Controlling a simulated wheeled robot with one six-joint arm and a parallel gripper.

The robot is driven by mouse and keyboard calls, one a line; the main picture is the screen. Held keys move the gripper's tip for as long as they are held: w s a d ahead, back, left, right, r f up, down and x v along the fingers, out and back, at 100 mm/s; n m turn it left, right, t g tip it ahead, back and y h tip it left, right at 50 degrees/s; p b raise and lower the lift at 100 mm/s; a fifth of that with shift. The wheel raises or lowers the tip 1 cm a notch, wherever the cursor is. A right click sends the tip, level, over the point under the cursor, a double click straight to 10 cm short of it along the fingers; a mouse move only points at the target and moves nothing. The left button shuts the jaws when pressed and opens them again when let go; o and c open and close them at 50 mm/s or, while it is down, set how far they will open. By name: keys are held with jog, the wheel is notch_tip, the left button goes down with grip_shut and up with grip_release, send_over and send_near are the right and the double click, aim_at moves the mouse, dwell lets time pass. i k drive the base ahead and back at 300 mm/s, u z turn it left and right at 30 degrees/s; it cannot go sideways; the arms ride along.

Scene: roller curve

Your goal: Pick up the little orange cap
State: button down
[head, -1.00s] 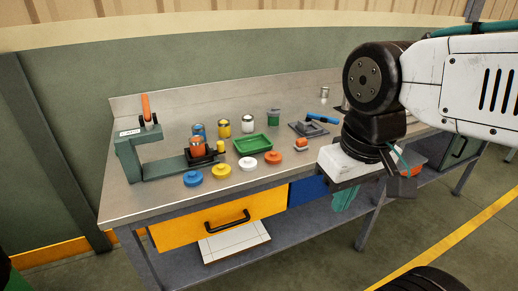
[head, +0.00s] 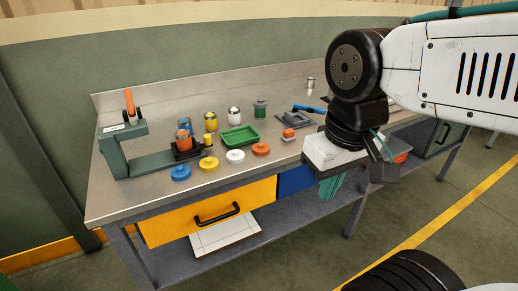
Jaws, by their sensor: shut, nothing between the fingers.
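The little orange cap (head: 260,149) is a flat disc with a small raised knob. It lies near the front edge of the workbench in the head view, at the right end of a row with a white cap (head: 235,156), a yellow cap (head: 208,163) and a blue cap (head: 180,172). My gripper (head: 350,172) hangs pointing down at the bench's front edge, to the right of the orange cap and clear of it. It is shut and empty. Its fingertips are partly hidden by its own white housing.
A green tray (head: 240,139) stands behind the caps, with several small cans (head: 234,116) behind it. A teal clamp frame (head: 119,150) holds the left end. A small block with an orange top (head: 288,134) sits near my gripper. A yellow drawer (head: 208,213) is below.

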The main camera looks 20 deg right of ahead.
aim_at(260, 149)
jog(key=u, duration=0.25)
jog(key=k, duration=0.35)
jog(key=z, duration=0.95)
jog(key=i, duration=1)
jog(key=u, duration=0.25)
